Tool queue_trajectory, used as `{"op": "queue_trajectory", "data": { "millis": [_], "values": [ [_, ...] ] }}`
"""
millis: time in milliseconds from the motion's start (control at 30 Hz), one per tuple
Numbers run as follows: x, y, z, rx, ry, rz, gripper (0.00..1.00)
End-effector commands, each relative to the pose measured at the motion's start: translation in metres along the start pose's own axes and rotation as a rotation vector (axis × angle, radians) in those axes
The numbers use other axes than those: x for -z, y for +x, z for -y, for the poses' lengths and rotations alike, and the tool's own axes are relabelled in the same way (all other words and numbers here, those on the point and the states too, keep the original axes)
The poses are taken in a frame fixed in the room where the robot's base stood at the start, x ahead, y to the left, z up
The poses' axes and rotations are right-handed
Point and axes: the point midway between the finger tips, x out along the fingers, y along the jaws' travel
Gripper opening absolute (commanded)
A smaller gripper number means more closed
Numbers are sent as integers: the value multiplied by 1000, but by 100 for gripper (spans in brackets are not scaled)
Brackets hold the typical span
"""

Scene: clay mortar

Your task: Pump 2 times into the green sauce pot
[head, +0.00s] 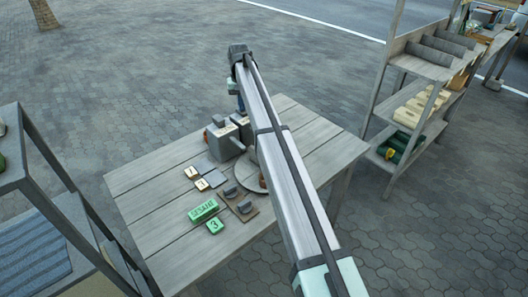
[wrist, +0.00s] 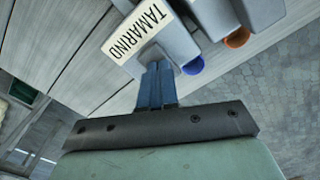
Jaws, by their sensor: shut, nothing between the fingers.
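My gripper (wrist: 158,72) is shut and empty, its two blue fingers together in the wrist view. The fingertips are at a grey dispenser (wrist: 178,43) with a cream label reading TAMARIND; I cannot tell whether they touch it. A blue round part (wrist: 193,66) and an orange one (wrist: 237,37) stick out from the dispensers. In the head view the grey dispensers (head: 222,143) stand at the table's far side, partly behind my arm. A green SESAME block (head: 203,211) lies near the front. I cannot make out a green sauce pot; my arm hides part of the table.
The wooden table (head: 150,205) also holds a round grey board (head: 246,178), mostly behind my arm, small cream tags (head: 191,172) and a green tag marked 3 (head: 215,226). Shelves stand left (head: 62,205) and right (head: 425,68). The table's left part is clear.

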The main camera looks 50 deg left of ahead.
Motion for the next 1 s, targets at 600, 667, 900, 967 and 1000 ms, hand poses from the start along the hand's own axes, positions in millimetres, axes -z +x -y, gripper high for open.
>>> {"op": "queue_trajectory", "data": {
  "millis": [600, 667, 900, 967, 1000],
  "values": [
    [0, -26, 0, 0, 0, 1, 0],
    [0, -29, 0, 0, 0, 1, 0],
    [0, -30, 0, 0, 0, 1, 0],
    [0, -30, 0, 0, 0, 1, 0],
    [0, -30, 0, 0, 0, 1, 0]
  ]
}}
